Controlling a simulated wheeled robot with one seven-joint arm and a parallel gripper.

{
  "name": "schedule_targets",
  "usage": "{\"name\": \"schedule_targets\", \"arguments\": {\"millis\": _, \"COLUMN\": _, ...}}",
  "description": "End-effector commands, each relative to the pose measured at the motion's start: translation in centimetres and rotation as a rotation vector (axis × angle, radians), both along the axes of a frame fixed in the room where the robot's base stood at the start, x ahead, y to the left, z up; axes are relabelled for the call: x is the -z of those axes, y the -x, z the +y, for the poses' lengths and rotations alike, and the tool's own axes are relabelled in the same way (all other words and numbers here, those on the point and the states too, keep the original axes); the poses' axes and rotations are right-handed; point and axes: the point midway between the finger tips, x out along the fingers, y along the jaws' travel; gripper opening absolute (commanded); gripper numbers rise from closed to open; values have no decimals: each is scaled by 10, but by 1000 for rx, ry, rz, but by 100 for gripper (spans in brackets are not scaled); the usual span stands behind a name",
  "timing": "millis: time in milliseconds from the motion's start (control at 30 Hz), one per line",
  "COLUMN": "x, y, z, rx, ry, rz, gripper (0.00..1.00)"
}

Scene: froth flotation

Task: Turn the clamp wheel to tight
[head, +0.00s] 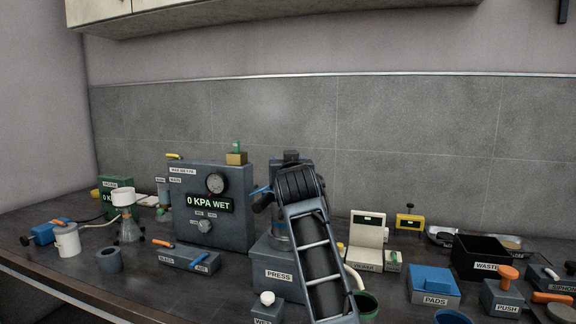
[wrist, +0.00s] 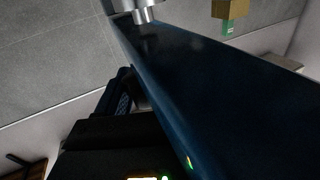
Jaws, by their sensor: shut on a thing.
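The press (head: 280,277) stands at the middle of the bench, with a glassy blue-grey cylinder (head: 279,240) above its labelled base. My arm covers much of its upper part. My gripper (head: 262,198) is at the press's upper left side. It is shut on what I take to be the clamp wheel, mostly hidden in the head view; a small blue part (head: 260,189) shows beside the jaws. In the wrist view a dark textured finger (wrist: 122,93) of my gripper lies against a broad dark blue surface (wrist: 200,80), too close to make out its whole shape.
A grey panel (head: 178,230) reading "0 KPA WET" stands left of the press, with a small box (head: 237,158) on top. Right are a weighing device (head: 366,240), a pads box (head: 435,285) and a waste bin (head: 482,268). A white-knobbed box (head: 266,308) sits in front.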

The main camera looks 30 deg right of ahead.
Motion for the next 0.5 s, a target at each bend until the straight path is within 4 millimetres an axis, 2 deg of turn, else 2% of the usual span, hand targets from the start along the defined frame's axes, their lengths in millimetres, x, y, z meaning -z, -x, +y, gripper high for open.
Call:
{"name": "schedule_targets", "arguments": {"millis": 67, "x": 1, "y": -1, "z": 1, "rx": -1, "ry": 1, "rz": 3, "gripper": 39}}
{"name": "schedule_targets", "arguments": {"millis": 100, "x": 1, "y": -1, "z": 1, "rx": -1, "ry": 1, "rz": 3, "gripper": 71}}
{"name": "schedule_targets", "arguments": {"millis": 300, "x": 0, "y": 0, "z": 0, "rx": -1, "ry": 0, "rz": 1, "gripper": 90}}
{"name": "schedule_targets", "arguments": {"millis": 500, "x": 0, "y": 0, "z": 0, "rx": -1, "ry": 0, "rz": 1, "gripper": 90}}
